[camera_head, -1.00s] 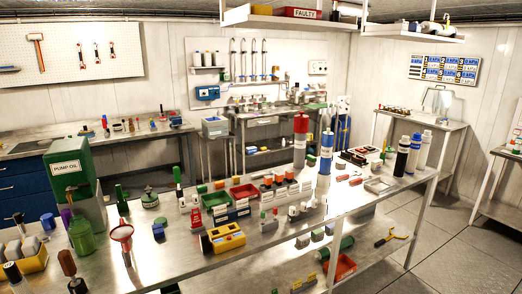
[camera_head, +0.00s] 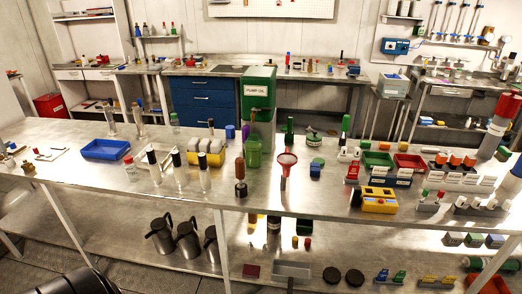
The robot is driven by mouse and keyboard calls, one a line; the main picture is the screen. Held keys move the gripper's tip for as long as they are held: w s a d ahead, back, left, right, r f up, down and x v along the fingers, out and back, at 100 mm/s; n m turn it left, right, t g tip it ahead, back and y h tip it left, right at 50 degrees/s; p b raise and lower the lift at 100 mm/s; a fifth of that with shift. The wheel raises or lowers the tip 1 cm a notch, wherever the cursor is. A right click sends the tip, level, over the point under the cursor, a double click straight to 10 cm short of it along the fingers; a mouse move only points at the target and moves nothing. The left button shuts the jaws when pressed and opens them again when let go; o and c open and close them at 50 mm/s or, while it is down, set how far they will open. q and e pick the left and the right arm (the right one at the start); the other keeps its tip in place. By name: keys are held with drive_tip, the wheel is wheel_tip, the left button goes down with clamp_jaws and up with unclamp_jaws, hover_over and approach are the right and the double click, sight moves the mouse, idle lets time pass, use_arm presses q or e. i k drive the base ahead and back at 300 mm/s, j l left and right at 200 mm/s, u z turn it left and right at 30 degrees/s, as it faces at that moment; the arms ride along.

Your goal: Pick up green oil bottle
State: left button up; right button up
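A green bottle (camera_head: 254,154) stands on the long steel table, in front of the green tank labelled PUMP OIL (camera_head: 258,95). A darker green, narrow bottle (camera_head: 289,133) stands farther back to the right of the tank. Which of the two is the oil bottle cannot be told from a label. Neither of my grippers shows in the head view.
A brown-handled tool (camera_head: 240,170) stands close left of the green bottle. A yellow rack (camera_head: 206,152) and a blue tray (camera_head: 106,149) lie farther left. A yellow box (camera_head: 379,200) sits to the right. Dark metal jugs (camera_head: 187,238) stand on the lower shelf.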

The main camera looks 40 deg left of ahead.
sight(253, 145)
drive_tip(key=u, duration=1.2)
